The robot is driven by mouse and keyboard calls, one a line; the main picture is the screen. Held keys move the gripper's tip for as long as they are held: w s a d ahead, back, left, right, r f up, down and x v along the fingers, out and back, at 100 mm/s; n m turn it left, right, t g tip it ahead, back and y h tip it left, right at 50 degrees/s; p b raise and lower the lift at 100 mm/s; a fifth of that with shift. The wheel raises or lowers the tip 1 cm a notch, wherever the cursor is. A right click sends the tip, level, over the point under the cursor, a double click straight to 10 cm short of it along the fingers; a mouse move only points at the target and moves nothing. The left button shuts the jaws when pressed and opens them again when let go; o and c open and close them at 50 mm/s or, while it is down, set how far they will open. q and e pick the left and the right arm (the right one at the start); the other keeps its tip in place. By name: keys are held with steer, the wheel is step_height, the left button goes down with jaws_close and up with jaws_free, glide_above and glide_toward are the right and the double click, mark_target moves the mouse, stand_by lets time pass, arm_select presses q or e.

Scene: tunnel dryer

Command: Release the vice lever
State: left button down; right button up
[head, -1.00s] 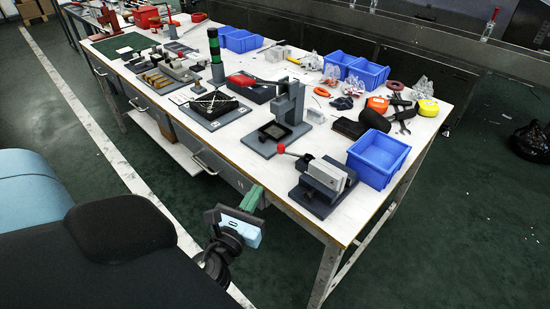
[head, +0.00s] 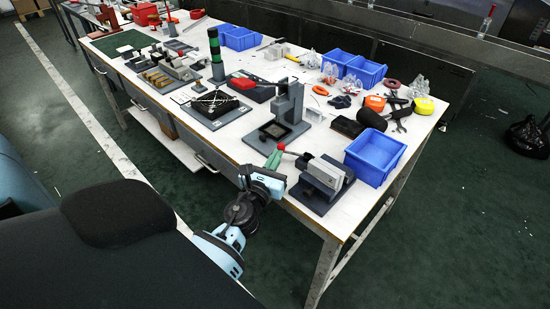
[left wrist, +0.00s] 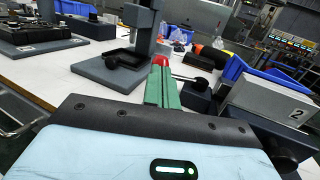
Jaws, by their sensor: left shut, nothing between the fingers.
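The vice (head: 325,175) is a dark base with light grey jaw blocks near the table's front right corner. Its lever ends in a red ball knob (head: 281,147) and points left. In the left wrist view, the knob (left wrist: 162,61) shows just beyond my fingertips, and the lever rod runs right to a dark hub (left wrist: 201,85). The vice block (left wrist: 265,103) there bears a "2". My left gripper (head: 275,157) has green fingers, shut and empty, with the tips at the knob; I cannot tell whether they touch. It also shows in the left wrist view (left wrist: 161,83). My right gripper is not in view.
A grey press stand (head: 288,115) stands just behind the knob. An empty blue bin (head: 374,158) stands right of the vice.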

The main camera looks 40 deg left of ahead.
arm_select(q)
steer(key=shift+w+a, duration=0.7)
steer(key=shift+a, duration=0.1)
steer(key=shift+s, duration=0.1)
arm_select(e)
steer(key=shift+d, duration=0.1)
